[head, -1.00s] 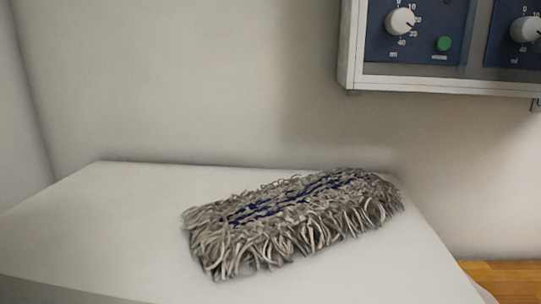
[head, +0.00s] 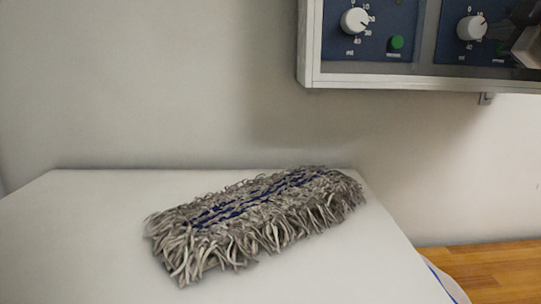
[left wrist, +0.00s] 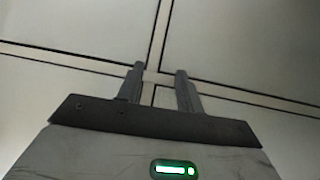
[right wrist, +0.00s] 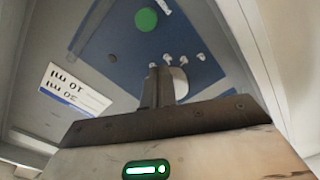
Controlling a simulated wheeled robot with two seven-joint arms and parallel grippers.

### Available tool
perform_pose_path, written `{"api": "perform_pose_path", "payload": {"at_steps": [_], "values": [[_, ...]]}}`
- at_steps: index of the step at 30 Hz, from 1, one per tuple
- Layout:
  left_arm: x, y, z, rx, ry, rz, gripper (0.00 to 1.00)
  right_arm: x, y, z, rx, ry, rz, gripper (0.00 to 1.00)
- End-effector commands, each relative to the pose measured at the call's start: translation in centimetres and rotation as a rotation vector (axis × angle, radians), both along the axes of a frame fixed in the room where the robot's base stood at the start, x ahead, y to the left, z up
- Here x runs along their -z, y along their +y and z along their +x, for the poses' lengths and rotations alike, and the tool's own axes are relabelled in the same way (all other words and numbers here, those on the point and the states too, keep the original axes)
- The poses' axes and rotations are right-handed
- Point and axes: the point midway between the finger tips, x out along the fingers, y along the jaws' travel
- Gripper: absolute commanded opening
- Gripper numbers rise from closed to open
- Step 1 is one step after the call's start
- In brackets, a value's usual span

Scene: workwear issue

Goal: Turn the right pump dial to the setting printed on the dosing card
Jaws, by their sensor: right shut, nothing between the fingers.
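The right pump dial (head: 471,28) is a white knob on a dark blue panel in the wall box. Its pointer setting is too small to tell. My right gripper (head: 506,32) comes in from the right edge, beside this dial. In the right wrist view its fingers (right wrist: 162,75) are shut and empty, in front of the white dial (right wrist: 181,82) and partly covering it. Contact cannot be told. A white card (right wrist: 66,89) shows there upside down; its two lines appear to read 10 ml and 30 ml. My left gripper (left wrist: 158,76) is open and empty, away from the box.
The left pump dial (head: 354,20) and its green button (head: 397,42) are on the neighbouring panel. Another green button (right wrist: 146,19) shows near my right fingers. The box's pale frame (head: 400,82) edges the panels. A grey mop head (head: 255,222) lies on a white surface (head: 75,235).

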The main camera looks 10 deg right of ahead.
Motion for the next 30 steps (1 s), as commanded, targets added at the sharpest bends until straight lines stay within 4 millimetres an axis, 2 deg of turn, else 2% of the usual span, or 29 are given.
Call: {"api": "perform_pose_path", "payload": {"at_steps": [5,15,30], "values": [[0.0,0.0,0.0,0.000,-0.001,0.000,0.36,-0.1,0.3,0.0,-0.008,-0.002,0.000,0.00],[0.1,0.0,0.0,0.000,-0.001,0.000,0.36,0.0,-0.6,-0.3,-0.004,-0.002,0.000,0.00],[1.6,0.0,0.0,-0.001,-0.004,-0.001,0.36,0.1,-0.1,-5.6,-0.002,-0.001,-0.001,0.00]]}}
